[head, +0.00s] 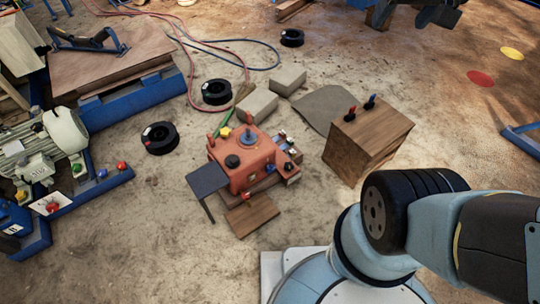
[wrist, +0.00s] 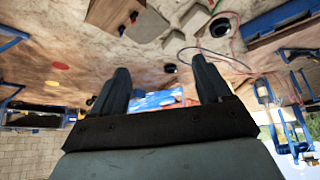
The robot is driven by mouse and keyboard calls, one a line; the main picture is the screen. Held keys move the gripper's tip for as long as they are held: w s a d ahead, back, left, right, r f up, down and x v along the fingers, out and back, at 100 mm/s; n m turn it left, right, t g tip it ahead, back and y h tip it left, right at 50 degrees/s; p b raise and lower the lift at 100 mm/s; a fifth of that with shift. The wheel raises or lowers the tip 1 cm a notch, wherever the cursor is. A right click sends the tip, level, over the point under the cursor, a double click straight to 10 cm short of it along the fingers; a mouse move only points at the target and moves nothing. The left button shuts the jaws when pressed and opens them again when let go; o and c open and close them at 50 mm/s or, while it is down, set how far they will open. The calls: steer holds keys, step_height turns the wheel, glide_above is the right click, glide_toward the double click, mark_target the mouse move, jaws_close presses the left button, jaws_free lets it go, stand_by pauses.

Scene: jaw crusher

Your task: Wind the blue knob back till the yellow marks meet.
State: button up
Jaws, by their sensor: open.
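An orange jaw crusher (head: 262,165) stands on the ground in the middle of the head view. A blue knob (head: 247,137) is on its top, with a black knob (head: 232,161) and a yellow star-shaped knob (head: 225,132) nearby. The yellow marks are too small to make out. My gripper (wrist: 160,66) shows only in the wrist view; its two dark fingers are wide apart with nothing held between them. Beyond the gripper's base is a blurred blue and red patch that I cannot identify. My gripper appears apart from the crusher.
A wooden block (head: 365,140) with red and blue handles stands right of the crusher. Grey blocks (head: 258,105) and black spools (head: 160,138) lie behind and left. A dark plate (head: 207,179) sticks out at the crusher's front left. Bare ground lies at left front.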

steer(key=shift+o, duration=0.6)
steer(key=w+f, duration=0.1)
steer(key=w, duration=0.8)
steer(key=w+f+t, duration=0.1)
steer(key=w+f, duration=0.1)
steer(key=w, duration=0.6)
steer(key=shift+w+d+f, duration=0.25)
steer(key=shift+w, duration=0.15)
steer(key=w+a+f+n+t, duration=0.2)
steer(key=w+f, duration=1.7)
steer(key=w, duration=0.4)
steer(key=w+a+f+n+y, duration=0.1)
steer(key=w+f, duration=0.2)
steer(key=f, duration=0.4)
steer(key=w+a+f+y, duration=0.1)
steer(key=w+a+f, duration=0.1)
steer(key=f, duration=0.6)
steer(key=t+y, duration=0.1)
steer(key=y, duration=0.7)
glide_toward(272, 170)
steer(key=shift+n, duration=0.3)
steer(key=x, duration=1)
steer(key=shift+w+r, duration=0.1)
steer(key=shift+r, duration=0.05)
